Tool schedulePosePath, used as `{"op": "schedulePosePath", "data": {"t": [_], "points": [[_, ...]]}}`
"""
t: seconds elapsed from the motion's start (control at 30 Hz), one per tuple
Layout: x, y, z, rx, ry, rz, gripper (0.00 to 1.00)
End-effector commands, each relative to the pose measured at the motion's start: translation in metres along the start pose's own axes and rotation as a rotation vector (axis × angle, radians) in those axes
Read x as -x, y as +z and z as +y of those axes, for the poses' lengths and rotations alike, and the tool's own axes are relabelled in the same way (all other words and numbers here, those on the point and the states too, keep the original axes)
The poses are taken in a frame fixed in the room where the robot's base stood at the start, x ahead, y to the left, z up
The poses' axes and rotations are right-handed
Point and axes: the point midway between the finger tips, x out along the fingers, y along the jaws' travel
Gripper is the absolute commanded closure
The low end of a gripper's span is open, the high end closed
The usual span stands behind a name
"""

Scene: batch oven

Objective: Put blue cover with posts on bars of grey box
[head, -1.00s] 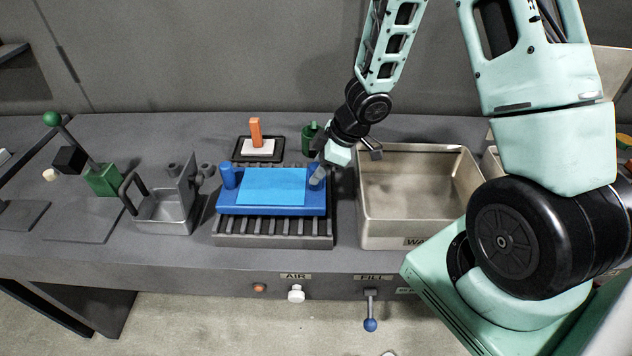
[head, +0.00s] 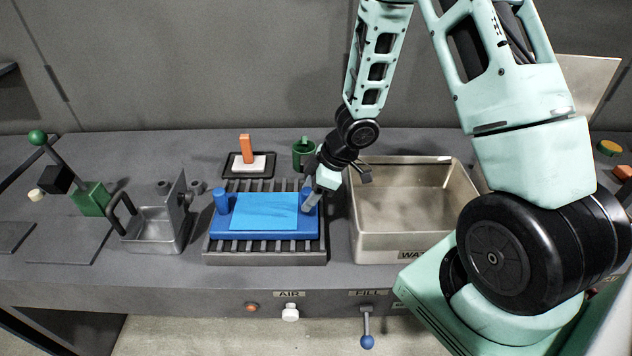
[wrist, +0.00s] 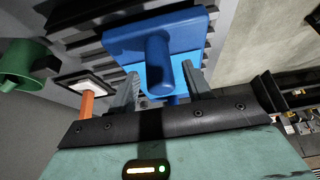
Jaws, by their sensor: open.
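The blue cover (head: 292,233) lies flat on the bars of the grey box (head: 265,258), with bars showing behind and in front of it. It has a lighter blue top panel, a left post (head: 221,200) and a right post (head: 309,200). My gripper (head: 312,196) is open at the right post. In the wrist view one post (wrist: 158,55) stands between the spread fingers of my gripper (wrist: 160,82). No clear contact between fingers and post shows. The underside of the cover is hidden.
A metal basin (head: 400,237) stands close on the right. A metal basket with a handle (head: 158,232) is on the left. Behind are a black tray (head: 228,172) with an orange upright block (head: 246,148) and a green cup (head: 303,152). A blue-knobbed lever (head: 366,325) hangs in front.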

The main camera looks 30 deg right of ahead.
Motion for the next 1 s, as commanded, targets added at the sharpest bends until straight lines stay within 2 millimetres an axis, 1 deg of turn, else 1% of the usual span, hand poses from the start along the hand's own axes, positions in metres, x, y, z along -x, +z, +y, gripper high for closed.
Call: {"op": "schedulePosePath", "data": {"t": [0.17, 0.4, 0.5, 0.6, 0.73, 0.77, 0.87, 0.97, 1.0], "points": [[0.03, -0.002, 0.001, -0.001, 0.005, 0.001, 0.5], [0.081, -0.002, 0.001, 0.0, 0.005, 0.0, 0.5], [0.098, -0.002, 0.001, 0.0, 0.004, 0.0, 0.5], [0.109, -0.001, 0.001, 0.001, 0.003, 0.0, 0.5], [0.116, -0.002, 0.0, 0.001, 0.005, -0.001, 0.5], [0.117, -0.004, 0.001, 0.002, 0.012, -0.002, 0.5], [0.12, -0.021, 0.004, 0.0, 0.066, -0.01, 0.5], [0.124, -0.052, 0.004, -0.012, 0.161, -0.031, 0.5], [0.127, -0.066, 0.001, -0.022, 0.201, -0.044, 0.5]]}}
